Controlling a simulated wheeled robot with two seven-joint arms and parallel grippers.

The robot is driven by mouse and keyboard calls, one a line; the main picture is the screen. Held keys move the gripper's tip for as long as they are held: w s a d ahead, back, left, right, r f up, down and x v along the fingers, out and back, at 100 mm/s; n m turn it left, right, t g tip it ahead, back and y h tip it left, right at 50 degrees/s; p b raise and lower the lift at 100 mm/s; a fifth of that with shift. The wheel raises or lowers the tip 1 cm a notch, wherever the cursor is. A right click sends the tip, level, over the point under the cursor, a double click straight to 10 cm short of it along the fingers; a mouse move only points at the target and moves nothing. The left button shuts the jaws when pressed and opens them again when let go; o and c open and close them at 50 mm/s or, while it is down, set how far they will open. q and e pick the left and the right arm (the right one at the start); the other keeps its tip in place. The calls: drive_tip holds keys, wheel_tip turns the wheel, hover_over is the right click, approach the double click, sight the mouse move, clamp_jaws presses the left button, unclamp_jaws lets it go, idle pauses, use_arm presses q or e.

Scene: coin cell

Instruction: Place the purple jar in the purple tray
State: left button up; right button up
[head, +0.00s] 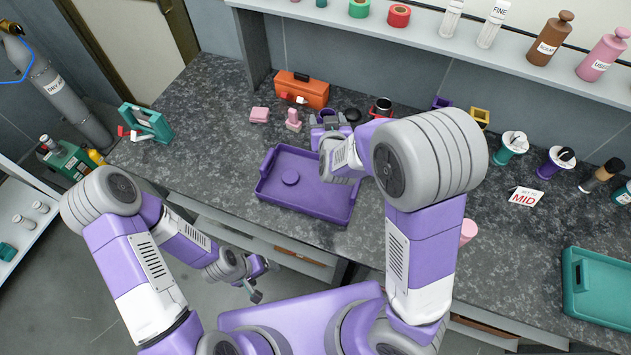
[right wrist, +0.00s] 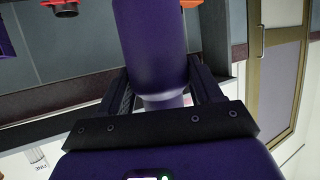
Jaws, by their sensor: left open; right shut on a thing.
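My right gripper (head: 328,123) is beyond the tray's far right corner. In the right wrist view it is shut on a purple jar (right wrist: 150,45), a smooth cylinder between the two fingers. In the head view the jar is mostly hidden by my right gripper and arm. My left gripper (head: 262,279) is open and empty, low in front of the counter and apart from the tray.
A teal rack (head: 147,124) is at the left. A teal tray (head: 597,285) is at the far right. A shelf (head: 440,52) runs along the back. The counter left of the tray is clear.

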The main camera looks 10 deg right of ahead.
drive_tip(key=s+a+f+m+g+h, duration=0.1)
drive_tip(key=s+a+f+m+h, duration=0.2)
drive_tip(key=f+h, duration=0.15)
drive_tip(key=m+g+h+b, duration=0.1)
drive_tip(key=m+g+h, duration=0.1)
drive_tip(key=m+h, duration=0.15)
hover_over(323, 198)
wheel_tip(323, 198, down, 3)
drive_tip(key=shift+m, duration=0.35)
wheel_tip(323, 198, down, 10)
drive_tip(key=b, duration=0.4)
drive_tip(key=shift+a+r, duration=0.1)
drive_tip(key=o, duration=1.2)
drive_tip(key=shift+g, duration=0.3)
